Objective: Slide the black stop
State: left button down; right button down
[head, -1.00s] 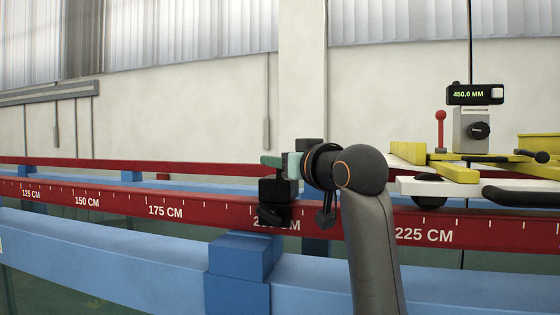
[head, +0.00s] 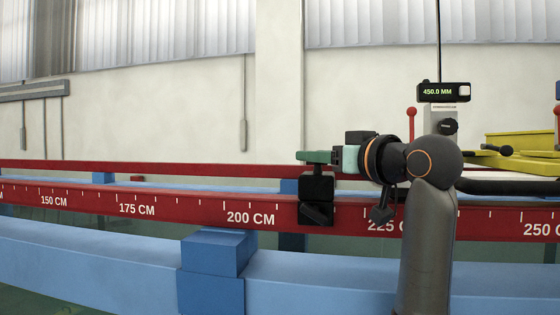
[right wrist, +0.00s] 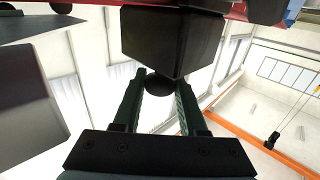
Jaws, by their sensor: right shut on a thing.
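The black stop (head: 317,195) sits on the red rail (head: 150,207), between the 200 CM and 225 CM marks. My right gripper (head: 314,157) reaches in from the right at the stop's top, its green fingers level. In the right wrist view the stop (right wrist: 172,42) is a dark block, with a round black knob (right wrist: 158,84) between my two green fingers. The gripper is shut on the stop, apparently by this knob. My forearm and wrist cover part of the rail and the 225 CM label. My left gripper is not in view.
A carriage with yellow parts (head: 520,140) and a display (head: 443,92) reading 450.0 MM stands to the right, behind my wrist. A blue beam (head: 350,285) and blue block (head: 215,252) lie in front of the rail. The rail left of the stop is clear.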

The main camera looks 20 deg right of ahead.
jog(key=s+d, duration=0.2)
jog(key=d, duration=0.1)
jog(key=s+d, duration=0.1)
jog(key=d, duration=0.1)
jog(key=shift+s+r, duration=0.1)
jog(key=shift+s, duration=0.05)
jog(key=shift+c, duration=2.2)
grip_release()
jog(key=shift+a, duration=0.1)
jog(key=shift+s+b, duration=0.45)
jog(key=s+d+b, duration=0.2)
jog(key=s, duration=0.9)
jog(key=shift+s+d+b, duration=0.2)
jog(key=shift+b, duration=0.2)
